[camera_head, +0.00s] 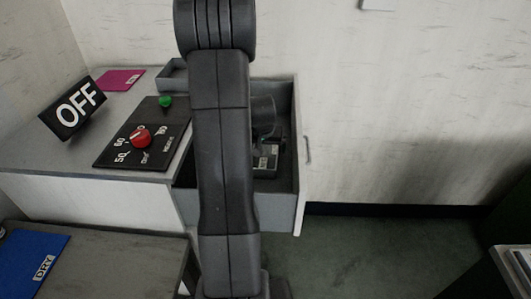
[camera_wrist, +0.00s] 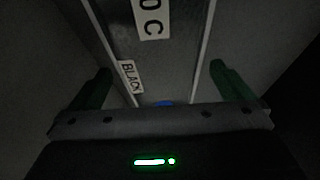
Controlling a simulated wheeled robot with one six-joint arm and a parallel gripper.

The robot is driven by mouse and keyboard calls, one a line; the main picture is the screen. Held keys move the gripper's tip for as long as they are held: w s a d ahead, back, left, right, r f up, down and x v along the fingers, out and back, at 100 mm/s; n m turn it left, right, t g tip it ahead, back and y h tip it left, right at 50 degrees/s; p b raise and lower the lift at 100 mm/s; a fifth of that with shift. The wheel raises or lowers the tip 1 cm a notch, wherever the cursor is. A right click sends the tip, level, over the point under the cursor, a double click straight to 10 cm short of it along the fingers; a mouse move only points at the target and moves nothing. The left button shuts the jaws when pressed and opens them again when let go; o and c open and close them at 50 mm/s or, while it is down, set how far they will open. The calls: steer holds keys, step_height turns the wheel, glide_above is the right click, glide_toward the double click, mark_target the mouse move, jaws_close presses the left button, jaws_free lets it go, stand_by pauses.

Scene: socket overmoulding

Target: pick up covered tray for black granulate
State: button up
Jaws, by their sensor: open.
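The covered tray for black granulate (camera_wrist: 172,75) is a long grey box with a "BLACK" label and a second label, partly cut off, ending in "0 C". It lies between the two fingers of my gripper (camera_wrist: 160,68) in the dark wrist view. The fingers are open, one to each side, with gaps visible. In the head view my gripper (camera_head: 266,138) is down in the open drawer (camera_head: 283,205), over a labelled dark item (camera_head: 265,161). My arm hides much of the drawer's inside. I cannot tell whether a cover is on the tray.
The drawer walls stand close around my gripper. Left of it are a control panel (camera_head: 118,152) with a red knob (camera_head: 141,136), an "OFF" sign (camera_head: 75,106) and a pink card (camera_head: 121,80). A blue "DRY" mat (camera_head: 28,258) lies lower left. Floor is clear right of the drawer.

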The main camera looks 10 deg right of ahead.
steer(key=shift+x, duration=1.35)
steer(key=c, duration=1.3)
steer(key=shift+c, duration=0.3)
steer(key=shift+r, duration=0.15)
